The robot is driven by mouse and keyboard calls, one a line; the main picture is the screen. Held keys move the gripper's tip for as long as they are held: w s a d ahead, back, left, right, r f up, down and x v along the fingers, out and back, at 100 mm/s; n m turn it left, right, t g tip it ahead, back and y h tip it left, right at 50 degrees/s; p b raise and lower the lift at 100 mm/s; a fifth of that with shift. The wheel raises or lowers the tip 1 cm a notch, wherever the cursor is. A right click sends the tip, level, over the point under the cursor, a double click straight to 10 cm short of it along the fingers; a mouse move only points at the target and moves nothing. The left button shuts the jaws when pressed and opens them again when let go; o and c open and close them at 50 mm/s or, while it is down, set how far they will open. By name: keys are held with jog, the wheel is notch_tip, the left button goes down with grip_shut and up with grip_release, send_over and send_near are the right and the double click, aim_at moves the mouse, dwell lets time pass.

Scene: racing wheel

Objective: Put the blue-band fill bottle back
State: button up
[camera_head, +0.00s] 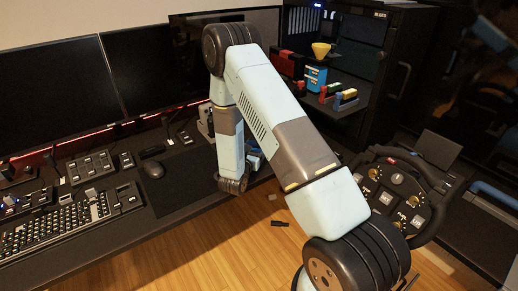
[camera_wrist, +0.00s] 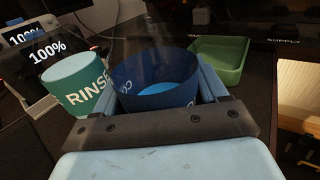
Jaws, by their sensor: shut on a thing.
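My gripper (camera_wrist: 162,88) is shut on a dark blue, open-topped container (camera_wrist: 158,98) in the wrist view. Pale blue fingers show on both sides of it. The container has white lettering, only partly readable, and a lighter blue surface inside. Its underside is hidden by my gripper's body, so I cannot tell whether it touches the surface below. No blue band or bottle neck shows. In the head view my arm reaches down over the desk, and the gripper end is mostly hidden behind my arm.
A teal cup marked RINSE (camera_wrist: 78,80) stands close left of the container, near displays reading 100%. A green tray (camera_wrist: 222,62) lies behind right. A keyboard (camera_head: 60,222), mouse (camera_head: 153,169) and steering wheel (camera_head: 425,215) flank my arm. A yellow funnel (camera_head: 321,50) stands in the cabinet.

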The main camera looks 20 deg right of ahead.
jog(key=o, duration=1.3)
